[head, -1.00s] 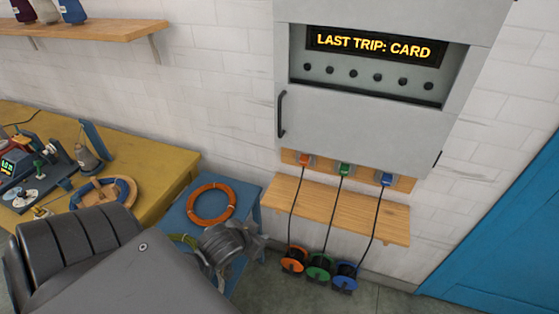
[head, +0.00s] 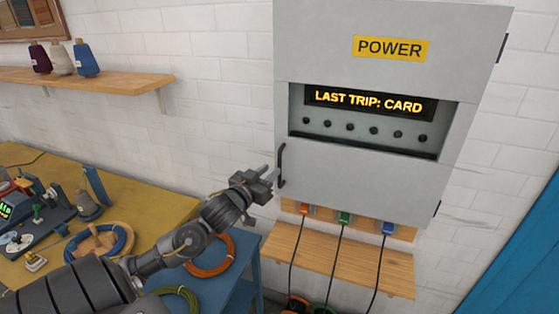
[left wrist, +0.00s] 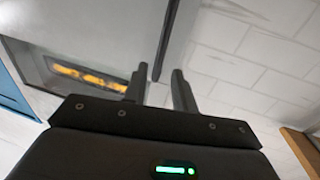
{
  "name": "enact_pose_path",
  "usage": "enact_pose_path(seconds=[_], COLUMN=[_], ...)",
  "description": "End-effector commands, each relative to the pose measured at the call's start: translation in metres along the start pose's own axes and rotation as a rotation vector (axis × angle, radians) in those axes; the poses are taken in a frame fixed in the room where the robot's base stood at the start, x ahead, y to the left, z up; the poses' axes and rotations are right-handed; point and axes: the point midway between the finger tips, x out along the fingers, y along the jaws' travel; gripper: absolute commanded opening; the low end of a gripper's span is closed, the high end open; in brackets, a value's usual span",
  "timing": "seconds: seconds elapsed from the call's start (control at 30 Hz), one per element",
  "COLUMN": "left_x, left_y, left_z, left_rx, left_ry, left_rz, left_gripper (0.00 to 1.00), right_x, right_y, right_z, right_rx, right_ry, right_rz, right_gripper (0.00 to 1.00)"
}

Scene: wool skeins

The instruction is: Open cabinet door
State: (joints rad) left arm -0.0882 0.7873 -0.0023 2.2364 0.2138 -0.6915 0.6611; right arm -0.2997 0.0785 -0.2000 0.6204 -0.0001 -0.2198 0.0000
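The grey cabinet (head: 385,180) hangs on the white brick wall, with a yellow POWER label and a lit display reading "LAST TRIP: CARD". Its door looks shut. A black vertical bar handle (head: 282,165) is at the door's left edge. My left gripper (head: 272,180) is close beside the lower part of the handle. In the left wrist view its two fingers (left wrist: 159,78) are apart, and the dark handle (left wrist: 164,40) reaches toward the gap between them. I cannot tell whether they touch it. My right gripper is not in view.
Below the cabinet, orange, green and blue plugs (head: 344,217) with hanging cables sit above a wooden shelf (head: 340,258). A yellow workbench (head: 140,205) and a blue stand with cable coils are at the left. A blue panel (head: 520,265) is at the right.

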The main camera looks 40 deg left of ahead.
Motion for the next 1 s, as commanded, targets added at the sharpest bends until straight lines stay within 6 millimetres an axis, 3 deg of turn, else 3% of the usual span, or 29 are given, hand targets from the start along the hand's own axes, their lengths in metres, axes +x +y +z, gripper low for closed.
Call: enact_pose_path(seconds=[0.1, 0.33, 0.77, 1.0], left_x=[0.024, 0.055, 0.064, 0.064], left_y=[0.0, 0.0, 0.001, 0.0], left_z=[-0.004, -0.002, 0.001, 0.001], left_rx=[-0.002, 0.0, 0.0, 0.0], left_ry=[0.001, 0.0, -0.001, -0.001], left_rz=[-0.002, -0.001, 0.0, 0.0], left_gripper=[0.27, 0.27, 0.27, 0.0], right_x=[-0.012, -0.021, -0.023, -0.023], right_y=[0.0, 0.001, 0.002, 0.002], right_z=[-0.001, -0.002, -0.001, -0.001], right_rx=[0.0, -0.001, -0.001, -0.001], right_ry=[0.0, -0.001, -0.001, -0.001], right_rz=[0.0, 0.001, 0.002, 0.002], right_gripper=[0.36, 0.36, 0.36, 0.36])
